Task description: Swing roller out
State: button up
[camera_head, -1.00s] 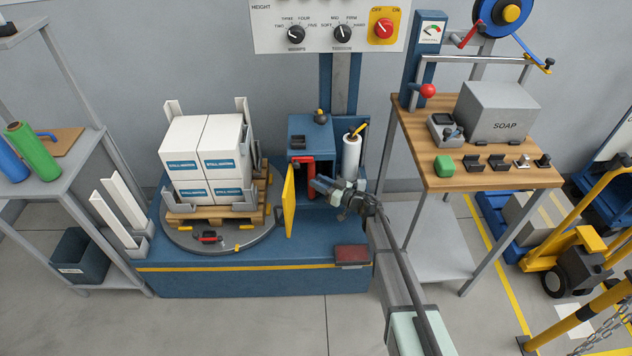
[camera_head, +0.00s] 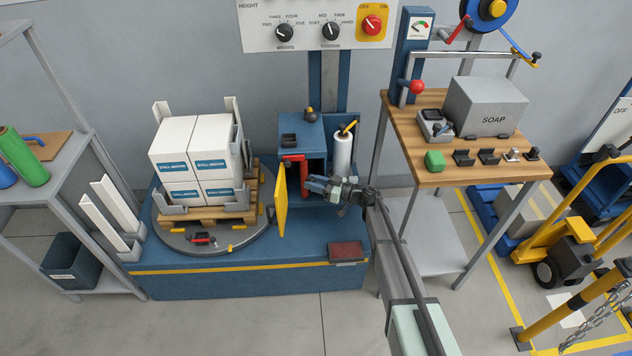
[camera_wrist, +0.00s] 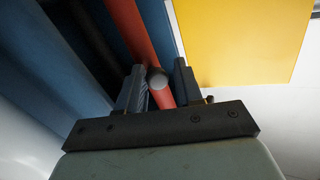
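The blue wrapper carriage (camera_head: 297,133) stands on the machine base, its yellow door (camera_head: 281,200) swung open at the left. A red bar (camera_head: 304,178), with a short arm at its top, stands upright in the carriage opening. I cannot tell for certain that this bar is the roller. My gripper (camera_head: 315,185) reaches in from the right at the bar. In the wrist view the red bar (camera_wrist: 132,25) runs between my fingers (camera_wrist: 160,85), with a round grey end in front of it. The fingers are apart; whether they press on the bar is unclear.
A white film roll (camera_head: 343,152) stands right of the carriage, close above my gripper. Boxes (camera_head: 193,160) sit on a pallet on the turntable (camera_head: 222,246) at left. A wooden-topped bench (camera_head: 460,172) stands at right. The floor in front is clear.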

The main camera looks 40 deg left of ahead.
jog(key=shift+o, duration=1.1)
jog(key=shift+w, duration=0.15)
jog(key=shift+w+d+r, duration=0.1)
jog(key=shift+w, duration=0.15)
jog(key=shift+s+m+t, duration=0.1)
jog(key=shift+m+t, duration=0.2)
jog(key=shift+t, duration=0.1)
